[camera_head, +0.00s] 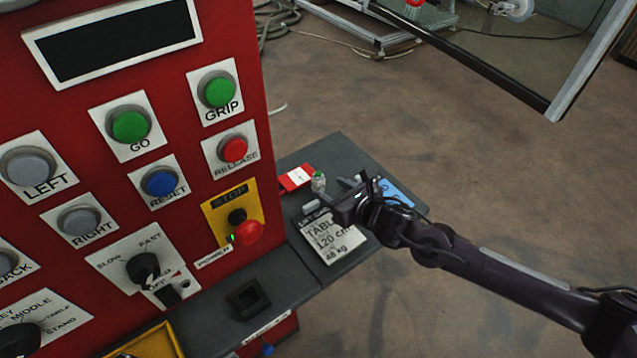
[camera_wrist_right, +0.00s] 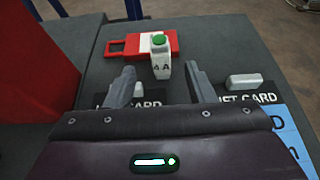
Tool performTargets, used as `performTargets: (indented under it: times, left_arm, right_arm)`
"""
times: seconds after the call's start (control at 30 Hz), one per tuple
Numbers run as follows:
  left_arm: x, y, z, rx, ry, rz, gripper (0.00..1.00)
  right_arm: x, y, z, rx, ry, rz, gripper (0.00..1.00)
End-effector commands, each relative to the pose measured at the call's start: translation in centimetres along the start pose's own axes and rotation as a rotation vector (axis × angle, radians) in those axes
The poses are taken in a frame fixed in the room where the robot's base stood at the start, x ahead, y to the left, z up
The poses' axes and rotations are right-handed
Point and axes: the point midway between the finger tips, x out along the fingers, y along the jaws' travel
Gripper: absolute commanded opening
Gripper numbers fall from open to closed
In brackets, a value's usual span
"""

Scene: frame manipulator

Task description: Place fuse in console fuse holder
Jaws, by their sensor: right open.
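A small pale fuse (camera_head: 318,182) with a green top stands upright on the grey side shelf; it also shows in the right wrist view (camera_wrist_right: 161,67), with "AA" on its front. My right gripper (camera_head: 347,192) is over the shelf, beside the fuse. In the right wrist view my right gripper (camera_wrist_right: 160,87) is open and empty, its fingers apart and the fuse just beyond the gap between them. A black square socket (camera_head: 248,298) sits on the console ledge and looks like the fuse holder; its inside is dark. My left gripper is out of view.
A red and white tag (camera_head: 296,178) lies behind the fuse. A white sheet (camera_head: 334,238) and a blue card (camera_head: 397,192) lie on the shelf. The red console panel (camera_head: 100,190), with a protruding red stop knob (camera_head: 247,233), rises at left. A small pale block (camera_wrist_right: 244,81) is at right.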

Motion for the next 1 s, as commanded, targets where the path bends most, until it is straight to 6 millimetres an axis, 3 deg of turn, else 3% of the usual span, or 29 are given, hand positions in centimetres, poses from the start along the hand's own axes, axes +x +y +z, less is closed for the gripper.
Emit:
performTargets:
  times: [0.6, 0.93, 1.0]
  left_arm:
    - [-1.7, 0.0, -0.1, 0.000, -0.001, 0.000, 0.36]
    - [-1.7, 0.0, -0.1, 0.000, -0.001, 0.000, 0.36]
    - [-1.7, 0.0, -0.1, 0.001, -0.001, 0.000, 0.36]
  right_arm:
    - [6.3, -0.1, 0.7, 0.001, -0.001, 0.001, 0.49]
    - [6.8, -0.1, 0.6, 0.001, -0.001, 0.001, 0.49]
    - [6.8, -0.1, 0.6, 0.001, -0.001, 0.001, 0.41]
